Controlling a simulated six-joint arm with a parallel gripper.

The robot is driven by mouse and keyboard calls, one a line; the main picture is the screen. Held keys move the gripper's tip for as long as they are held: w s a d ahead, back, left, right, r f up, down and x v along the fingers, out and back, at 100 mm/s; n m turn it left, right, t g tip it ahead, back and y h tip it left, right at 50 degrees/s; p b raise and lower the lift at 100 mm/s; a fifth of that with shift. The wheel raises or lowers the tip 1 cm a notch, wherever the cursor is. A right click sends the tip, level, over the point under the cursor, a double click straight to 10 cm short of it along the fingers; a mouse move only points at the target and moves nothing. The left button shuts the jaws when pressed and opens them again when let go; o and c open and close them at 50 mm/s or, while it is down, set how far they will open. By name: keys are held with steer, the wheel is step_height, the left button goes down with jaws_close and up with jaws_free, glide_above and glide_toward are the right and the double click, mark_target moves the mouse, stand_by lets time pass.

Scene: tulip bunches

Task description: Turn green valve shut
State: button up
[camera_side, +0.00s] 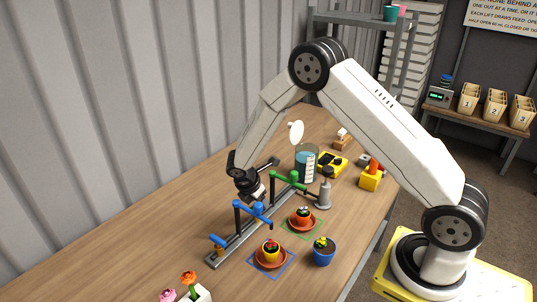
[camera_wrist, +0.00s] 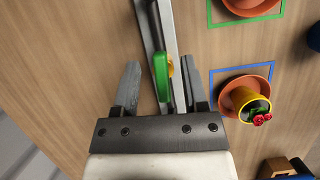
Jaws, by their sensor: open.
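The green valve handle (camera_wrist: 161,76) shows in the wrist view as a short bar with a brass part beside it, lying roughly along the grey rail (camera_wrist: 176,28). My gripper (camera_wrist: 160,66) is open, with one finger on each side of the handle; I cannot tell whether either finger touches it. In the side view my gripper (camera_side: 252,192) points down at the rail, between the blue spout and the green spout (camera_side: 288,176), and hides the green handle. The blue valve handle (camera_side: 218,240) is at the rail's near end.
A yellow pot (camera_side: 270,247) stands on a saucer in the blue square, a red pot (camera_side: 302,214) on one in the green square. A blue pot (camera_side: 323,256) stands right of them. A water container (camera_side: 306,168) stands behind. The table left of the rail is clear.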

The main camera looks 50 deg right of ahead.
steer(key=shift+d+f, duration=0.1)
steer(key=shift+f, duration=0.2)
jaws_close()
